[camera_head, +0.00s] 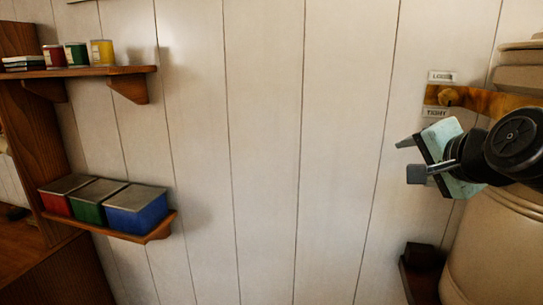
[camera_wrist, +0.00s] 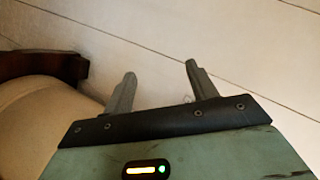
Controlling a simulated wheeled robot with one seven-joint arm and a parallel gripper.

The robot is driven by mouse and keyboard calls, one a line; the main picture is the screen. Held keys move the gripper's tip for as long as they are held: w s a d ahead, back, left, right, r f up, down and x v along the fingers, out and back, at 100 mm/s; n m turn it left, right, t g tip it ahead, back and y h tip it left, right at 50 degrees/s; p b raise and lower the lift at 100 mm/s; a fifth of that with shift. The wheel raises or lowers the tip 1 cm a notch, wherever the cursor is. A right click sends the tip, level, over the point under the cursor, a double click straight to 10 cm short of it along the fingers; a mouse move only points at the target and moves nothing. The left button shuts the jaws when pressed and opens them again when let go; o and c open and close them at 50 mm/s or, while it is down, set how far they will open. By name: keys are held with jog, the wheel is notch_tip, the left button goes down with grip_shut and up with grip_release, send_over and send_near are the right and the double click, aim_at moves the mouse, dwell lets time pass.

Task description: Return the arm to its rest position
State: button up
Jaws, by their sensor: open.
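My gripper (camera_head: 408,159) is at the right of the head view, in front of the pale plank wall, with its fingers pointing left. It is open and nothing is between its fingers. In the wrist view the two fingers of my gripper (camera_wrist: 160,85) stand apart with bare wall beyond them. My arm reaches in from the right edge of the head view and hides part of what lies behind it.
A wooden bar with a knob (camera_head: 449,97) sits between two labels, above my gripper. A large beige container (camera_head: 492,250) stands at lower right. A dark block (camera_head: 420,255) is left of it. Left shelves hold cans (camera_head: 102,53) and lidded boxes (camera_head: 137,210). The middle wall is clear.

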jog(key=s+a+f+n+g+y+b, duration=0.2)
jog(key=s+a+f+n+g+b, duration=0.3)
jog(key=f, duration=0.5)
jog(key=s+a+f+n+g+y+b, duration=0.1)
jog(key=s+a+f+n+g+b, duration=0.2)
jog(key=s+a+f+n, duration=0.6)
jog(key=s+d+f+n+g+h+b, duration=0.1)
jog(key=s+f+n+g+h+b, duration=0.2)
jog(key=s+f, duration=0.6)
notch_tip(320, 180, down, 4)
jog(key=n+g+b, duration=0.2)
jog(key=n, duration=0.1)
jog(key=shift+s+r+b, duration=0.15)
jog(key=shift+s+b, duration=0.1)
jog(key=shift+b, duration=0.05)
jog(key=shift+d, duration=0.1)
